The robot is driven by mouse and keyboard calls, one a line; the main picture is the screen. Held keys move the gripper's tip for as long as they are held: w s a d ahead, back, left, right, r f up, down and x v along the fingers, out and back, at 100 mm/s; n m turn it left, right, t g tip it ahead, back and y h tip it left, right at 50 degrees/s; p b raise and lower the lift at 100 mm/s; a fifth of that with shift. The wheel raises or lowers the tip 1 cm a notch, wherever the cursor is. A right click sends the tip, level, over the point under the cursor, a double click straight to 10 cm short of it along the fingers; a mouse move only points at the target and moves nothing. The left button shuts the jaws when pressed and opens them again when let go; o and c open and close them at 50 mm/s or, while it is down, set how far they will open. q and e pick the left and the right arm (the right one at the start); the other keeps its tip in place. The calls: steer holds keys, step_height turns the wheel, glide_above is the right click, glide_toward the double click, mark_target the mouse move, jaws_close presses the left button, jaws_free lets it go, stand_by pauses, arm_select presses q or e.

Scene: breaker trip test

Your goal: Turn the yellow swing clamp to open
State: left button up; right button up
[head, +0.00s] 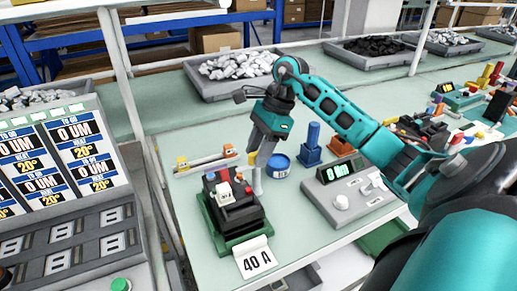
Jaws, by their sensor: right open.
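My right gripper (259,180) reaches in from the right and points down, its jaws open. Its pale fingers are just behind and right of the test fixture, near its far right corner; I cannot tell whether they touch anything. The fixture has a green base (243,241) and holds a dark breaker (238,208) with white and red parts on top. My left gripper is out of view.
A label reading 40 A (256,260) lies in front of the fixture. A blue round container (278,167) and a blue post (313,140) stand behind the gripper. A grey meter box (345,190) is to the right. A rail (206,160) lies behind the fixture.

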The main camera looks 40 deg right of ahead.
steer(key=shift+c, duration=0.4)
steer(key=c, duration=0.5)
jaws_close()
